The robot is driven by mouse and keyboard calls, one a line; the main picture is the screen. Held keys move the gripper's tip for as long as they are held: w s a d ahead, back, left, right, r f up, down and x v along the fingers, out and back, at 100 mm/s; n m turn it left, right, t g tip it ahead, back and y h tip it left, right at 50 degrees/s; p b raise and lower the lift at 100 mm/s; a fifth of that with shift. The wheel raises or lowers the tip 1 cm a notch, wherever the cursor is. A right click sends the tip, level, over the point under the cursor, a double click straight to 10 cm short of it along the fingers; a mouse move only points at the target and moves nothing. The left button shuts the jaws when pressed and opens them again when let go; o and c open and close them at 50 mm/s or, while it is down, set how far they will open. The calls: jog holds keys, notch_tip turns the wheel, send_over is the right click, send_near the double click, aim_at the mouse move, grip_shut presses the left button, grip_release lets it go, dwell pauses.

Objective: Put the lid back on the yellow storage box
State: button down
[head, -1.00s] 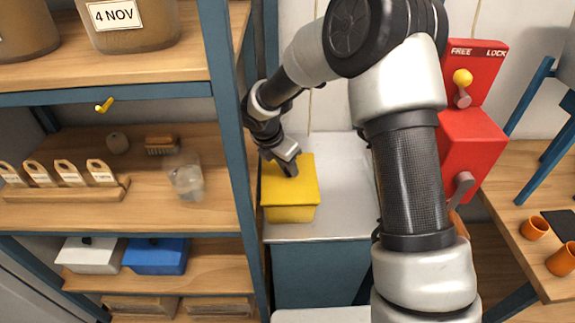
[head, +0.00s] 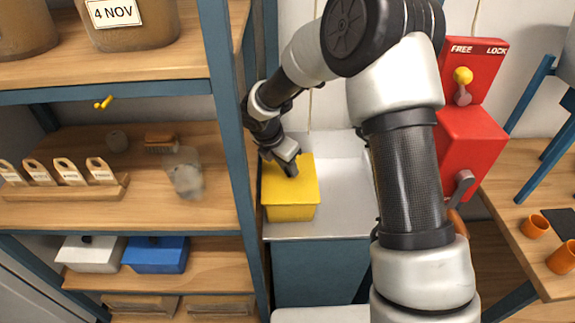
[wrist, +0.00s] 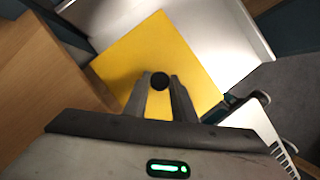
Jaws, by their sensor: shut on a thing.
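The yellow storage box (head: 291,213) stands on the light grey cabinet top just right of the shelf unit. Its yellow lid (head: 305,172) lies over the top of the box; whether it is fully seated I cannot tell. My gripper (head: 290,170) is above the lid, and its fingers are shut on the lid's dark round knob. In the wrist view the knob (wrist: 160,81) sits between the fingertips, with the flat yellow lid (wrist: 200,65) beneath. The box body is hidden under the lid in the wrist view.
The blue shelf post (head: 232,150) stands close on the left of the box. Bare cabinet top (head: 345,195) lies to its right. A red lever unit (head: 468,140) is on the wall further right. A white box (head: 90,255) and a blue box (head: 157,256) sit on a lower shelf.

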jog(key=c, duration=0.9)
grip_release()
jog(key=shift+r+p, duration=3.05)
jog(key=shift+r, duration=0.5)
grip_shut()
